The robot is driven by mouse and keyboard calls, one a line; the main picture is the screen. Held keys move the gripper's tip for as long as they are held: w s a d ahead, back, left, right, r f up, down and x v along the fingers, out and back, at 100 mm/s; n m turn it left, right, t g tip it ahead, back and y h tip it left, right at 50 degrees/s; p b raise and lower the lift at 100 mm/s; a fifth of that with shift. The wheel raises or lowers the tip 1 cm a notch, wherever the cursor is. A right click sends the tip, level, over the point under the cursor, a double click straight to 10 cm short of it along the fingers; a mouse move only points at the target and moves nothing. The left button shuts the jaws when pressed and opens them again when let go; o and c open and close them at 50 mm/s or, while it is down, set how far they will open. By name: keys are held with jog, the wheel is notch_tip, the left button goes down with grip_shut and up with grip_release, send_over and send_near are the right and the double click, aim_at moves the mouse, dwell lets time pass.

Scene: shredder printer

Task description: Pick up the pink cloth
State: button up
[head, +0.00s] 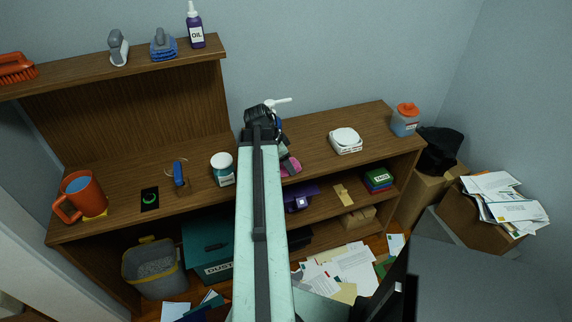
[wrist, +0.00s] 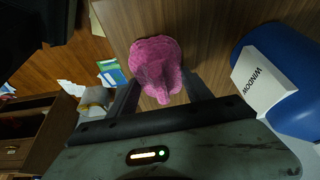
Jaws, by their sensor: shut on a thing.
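The pink cloth (wrist: 156,52) is a bunched, fuzzy lump in the wrist view, with a tuft hanging toward my gripper. My gripper (wrist: 162,82) has its fingers on either side of that tuft and is shut on the cloth. In the head view the cloth (head: 291,167) shows as a small pink patch at the desk top's middle, just right of my arm. My gripper (head: 289,162) is at it there, and my arm hides part of both. Whether the cloth touches the wood is hard to tell.
A blue bottle with a WINDOW label (wrist: 270,85) stands close right of the cloth in the wrist view. A white-lidded jar (head: 223,169) is left of my arm. A white box (head: 345,141) stands to the right, with bare desk top between. Papers litter the floor.

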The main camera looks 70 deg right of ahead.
notch_tip(320, 180, up, 10)
jog(key=p, duration=0.9)
jog(key=shift+p, duration=0.35)
jog(key=shift+f, duration=0.1)
